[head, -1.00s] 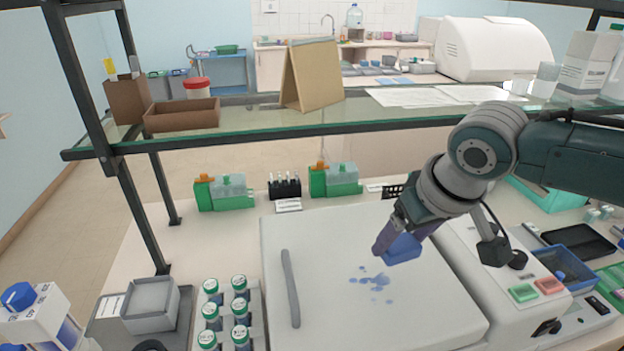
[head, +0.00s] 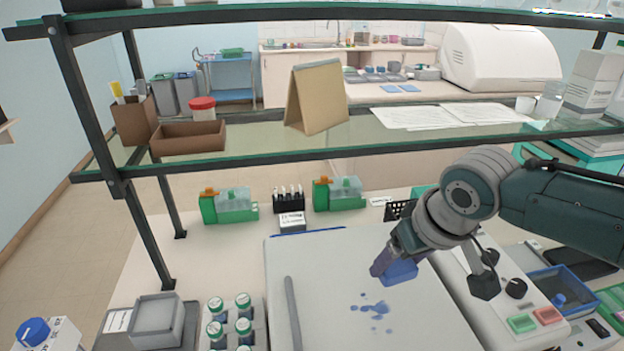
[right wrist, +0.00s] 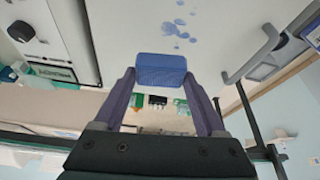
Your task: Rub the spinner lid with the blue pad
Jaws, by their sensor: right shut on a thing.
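The spinner lid (head: 330,285) is a large pale flat cover with a grey bar handle (head: 292,312) on its left part. Blue stain spots (head: 372,308) lie on it right of the handle; they also show in the right wrist view (right wrist: 180,28). My right gripper (head: 388,265) is shut on the blue pad (head: 402,271), which it holds over the lid, just behind the spots. In the right wrist view the pad (right wrist: 161,68) sits between the two fingertips. I cannot tell whether the pad touches the lid. My left gripper is not in view.
A glass shelf (head: 380,142) crosses above the bench behind the lid. Green bottle holders (head: 228,207) and a black rack (head: 289,201) stand behind the lid. Capped vials (head: 230,320) stand at left. A control panel with green and red buttons (head: 522,323) borders the right side.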

